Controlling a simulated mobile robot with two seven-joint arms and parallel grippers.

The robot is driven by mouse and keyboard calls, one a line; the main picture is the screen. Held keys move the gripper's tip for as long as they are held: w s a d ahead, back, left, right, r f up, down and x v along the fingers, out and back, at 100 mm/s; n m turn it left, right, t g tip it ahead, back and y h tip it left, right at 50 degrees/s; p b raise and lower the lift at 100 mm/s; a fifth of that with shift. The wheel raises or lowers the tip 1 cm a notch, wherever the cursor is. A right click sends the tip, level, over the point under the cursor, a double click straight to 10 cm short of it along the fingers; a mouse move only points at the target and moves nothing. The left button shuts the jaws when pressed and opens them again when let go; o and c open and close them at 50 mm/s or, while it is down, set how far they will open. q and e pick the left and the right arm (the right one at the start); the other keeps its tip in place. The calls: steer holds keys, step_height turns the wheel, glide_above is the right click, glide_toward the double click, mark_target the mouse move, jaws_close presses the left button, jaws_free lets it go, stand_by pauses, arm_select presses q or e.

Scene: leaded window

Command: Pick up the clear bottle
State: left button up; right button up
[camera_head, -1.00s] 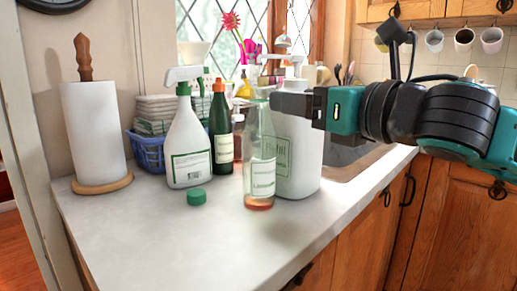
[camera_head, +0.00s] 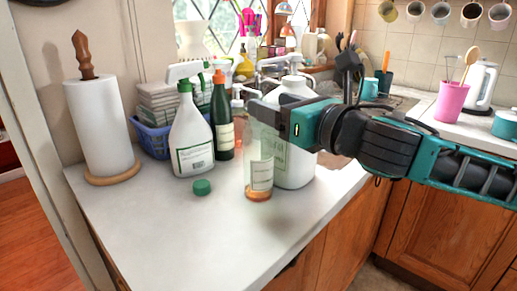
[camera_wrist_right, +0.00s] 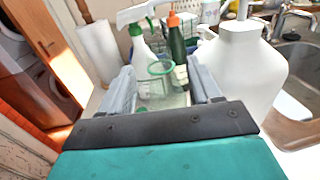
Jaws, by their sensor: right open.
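The clear bottle (camera_head: 259,170) stands upright near the counter's front, with a pale label and a little amber liquid at its base. My right gripper (camera_head: 262,112) comes in from the right at the height of the bottle's upper part. In the right wrist view, the open fingers of my right gripper (camera_wrist_right: 160,72) lie on either side of the clear bottle's round green-tinted mouth (camera_wrist_right: 160,68), with gaps on both sides. The gripper's body hides the lower bottle there. My left gripper is not in view.
A large white jug (camera_head: 298,165) stands close to the right of the bottle. A white spray bottle (camera_head: 190,140), a dark green bottle (camera_head: 222,120) and a green cap (camera_head: 202,187) are to the left. Paper towels (camera_head: 100,125) stand farther left. The front counter (camera_head: 170,235) is clear.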

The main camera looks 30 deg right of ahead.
steer(key=shift+p+x, duration=0.3)
steer(key=shift+x, duration=2.25)
steer(key=shift+f, duration=0.15)
steer(key=shift+c, duration=0.4)
jaws_close()
